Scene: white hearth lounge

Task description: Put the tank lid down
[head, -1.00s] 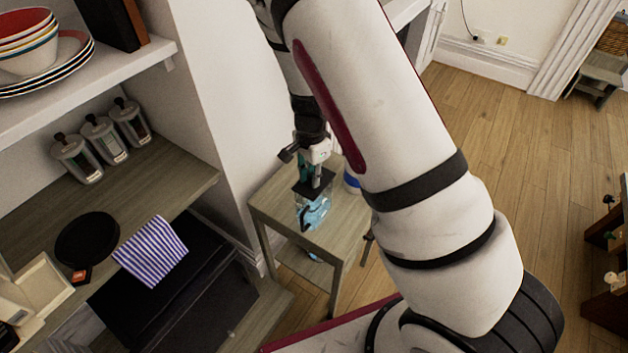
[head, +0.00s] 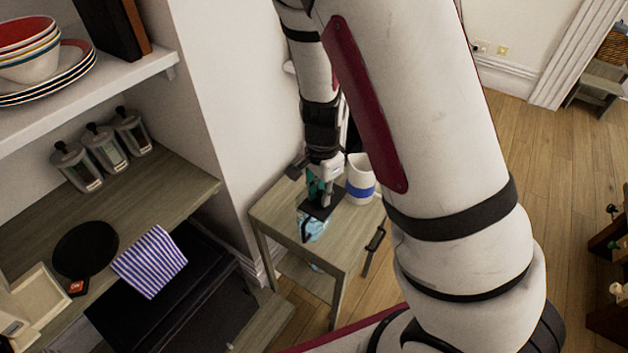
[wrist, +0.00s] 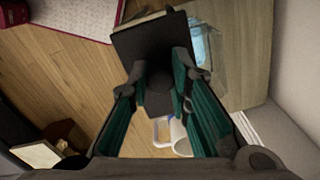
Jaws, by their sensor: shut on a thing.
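The tank lid (head: 322,204) is a dark flat square plate with a knob. My gripper (head: 320,185) is shut on its knob, as the wrist view (wrist: 160,88) shows, with the lid (wrist: 140,47) beyond the fingers. The clear tank (head: 312,229) with blue contents stands on the small wooden table. In the head view the lid covers the tank's upper part; in the wrist view the tank (wrist: 203,48) shows partly beside and behind the lid. I cannot tell whether lid and tank touch.
A white jug with a blue band (head: 360,180) stands on the small table (head: 275,215), right of the gripper. A dark-handled object (head: 374,248) is at the table's right side. A wall is behind. The shelf at left holds several canisters, a black disc (head: 85,248) and a striped cloth (head: 150,261).

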